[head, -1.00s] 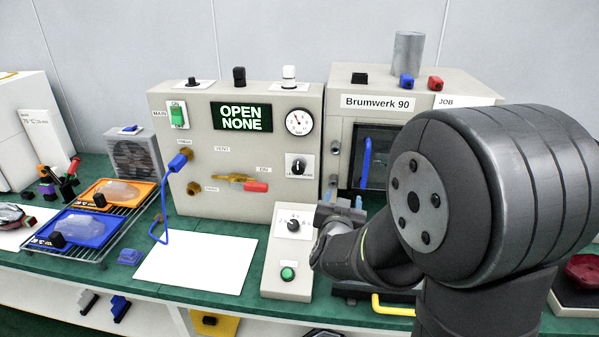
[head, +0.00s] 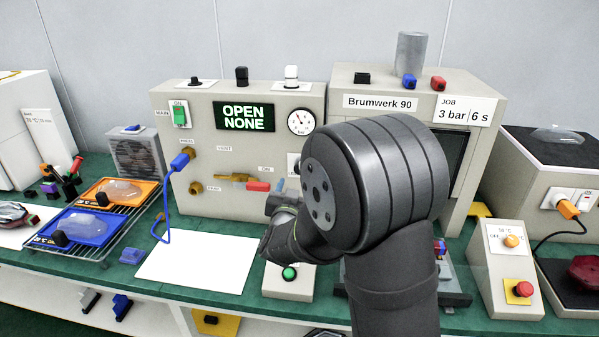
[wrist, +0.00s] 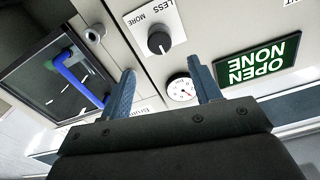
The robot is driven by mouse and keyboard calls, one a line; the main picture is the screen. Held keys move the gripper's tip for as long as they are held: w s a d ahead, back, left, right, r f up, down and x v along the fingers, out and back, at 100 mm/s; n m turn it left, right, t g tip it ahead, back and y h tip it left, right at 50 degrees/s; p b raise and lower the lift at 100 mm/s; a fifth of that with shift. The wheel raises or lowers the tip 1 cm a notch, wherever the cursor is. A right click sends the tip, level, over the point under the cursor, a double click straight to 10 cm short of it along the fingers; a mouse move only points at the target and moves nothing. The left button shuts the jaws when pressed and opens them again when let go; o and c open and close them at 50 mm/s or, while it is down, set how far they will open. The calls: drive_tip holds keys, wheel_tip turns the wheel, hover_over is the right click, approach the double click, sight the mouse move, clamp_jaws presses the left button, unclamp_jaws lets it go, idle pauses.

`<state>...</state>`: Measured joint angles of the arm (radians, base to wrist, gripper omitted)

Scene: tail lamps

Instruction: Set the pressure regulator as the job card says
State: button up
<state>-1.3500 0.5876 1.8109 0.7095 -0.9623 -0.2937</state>
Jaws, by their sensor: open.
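The black regulator knob (wrist: 159,42), marked LESS and MORE, is on the panel front by the pressure gauge (wrist: 181,90). In the head view my arm hides the knob, and only a sliver of its label plate (head: 292,163) shows below the gauge (head: 300,121). The job card (head: 465,111) reads 3 bar, 6 s. My gripper (wrist: 161,68) is open and empty, with the knob beyond its fingertips, apart from them as far as I can see. In the head view my gripper (head: 280,190) is partly hidden by my arm. The gauge reading is too small to tell.
A display (head: 244,117) reads OPEN NONE. A red-handled valve (head: 258,186) is close left of my gripper. A control box with a green button (head: 289,273) stands below. The blue-handled oven door (wrist: 77,80) is beside the knob. A white sheet (head: 196,262) lies flat at left.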

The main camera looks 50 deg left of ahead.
drive_tip(key=x, duration=0.9)
drive_tip(key=c, duration=1)
